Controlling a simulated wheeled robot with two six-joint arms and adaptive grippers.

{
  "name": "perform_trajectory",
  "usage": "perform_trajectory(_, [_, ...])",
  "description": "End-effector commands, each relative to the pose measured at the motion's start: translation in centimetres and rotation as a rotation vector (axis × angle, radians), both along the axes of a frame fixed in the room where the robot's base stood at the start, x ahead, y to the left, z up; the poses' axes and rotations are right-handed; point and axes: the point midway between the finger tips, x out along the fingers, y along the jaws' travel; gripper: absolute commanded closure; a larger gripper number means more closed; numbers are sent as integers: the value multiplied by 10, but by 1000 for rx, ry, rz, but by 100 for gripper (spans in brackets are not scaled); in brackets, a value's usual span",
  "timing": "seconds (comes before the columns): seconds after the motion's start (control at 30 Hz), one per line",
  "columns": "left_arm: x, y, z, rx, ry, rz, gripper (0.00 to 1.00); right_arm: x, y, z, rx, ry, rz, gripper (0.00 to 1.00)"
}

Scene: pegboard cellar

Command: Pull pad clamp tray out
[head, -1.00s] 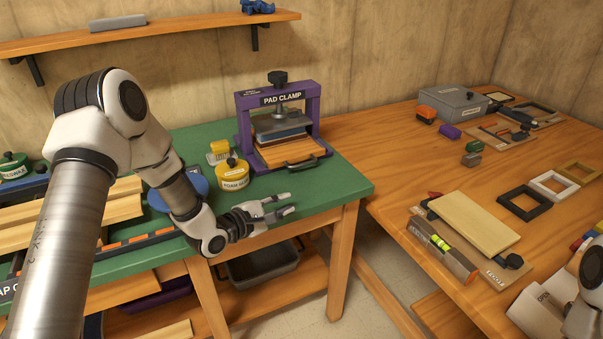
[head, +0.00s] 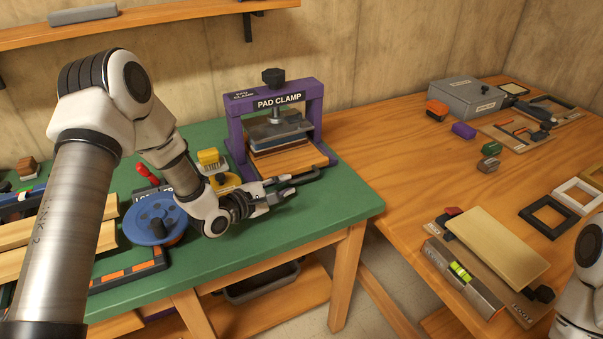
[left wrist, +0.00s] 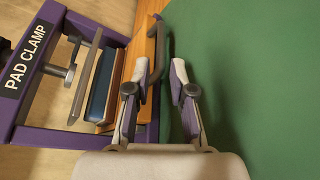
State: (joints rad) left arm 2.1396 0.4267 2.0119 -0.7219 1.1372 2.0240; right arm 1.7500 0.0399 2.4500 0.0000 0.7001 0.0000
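The purple pad clamp (head: 316,108) stands on the green bench top (head: 330,215), with its name on the top bar. Its wooden tray (head: 300,160) sits low in the frame, under a grey press plate (head: 275,127) and a blue block. A dark handle (head: 313,177) is on the tray's front edge. My left gripper (head: 290,185) is open just in front of the tray. In the left wrist view its fingertips (left wrist: 160,70) are apart, with the handle (left wrist: 159,45) reaching toward the gap, nearer the left finger. I cannot tell whether they touch. My right gripper is out of view.
The bench's front right corner is clear. A second wooden table (head: 400,150) on the right holds frames, a grey box and other items.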

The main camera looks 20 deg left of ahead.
Motion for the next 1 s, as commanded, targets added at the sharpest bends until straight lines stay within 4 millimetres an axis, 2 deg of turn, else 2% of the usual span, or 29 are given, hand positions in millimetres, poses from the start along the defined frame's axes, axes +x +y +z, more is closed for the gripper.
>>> perform_trajectory(0.2, [37,-17,-9,4,-1,-4,77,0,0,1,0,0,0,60])
perform_trajectory(0.4, [61,-26,-15,1,0,-2,77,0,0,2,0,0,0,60])
perform_trajectory(0.63, [63,-26,-16,0,1,-1,77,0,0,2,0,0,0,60])
perform_trajectory(0.67, [63,-26,-16,0,1,-1,81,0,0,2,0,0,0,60])
perform_trajectory(0.7, [63,-26,-16,0,1,-1,95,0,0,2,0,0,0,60])
perform_trajectory(0.73, [63,-26,-16,0,1,-1,100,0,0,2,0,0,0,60])
perform_trajectory(1.0, [63,-26,-16,0,1,-1,100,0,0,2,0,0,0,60])
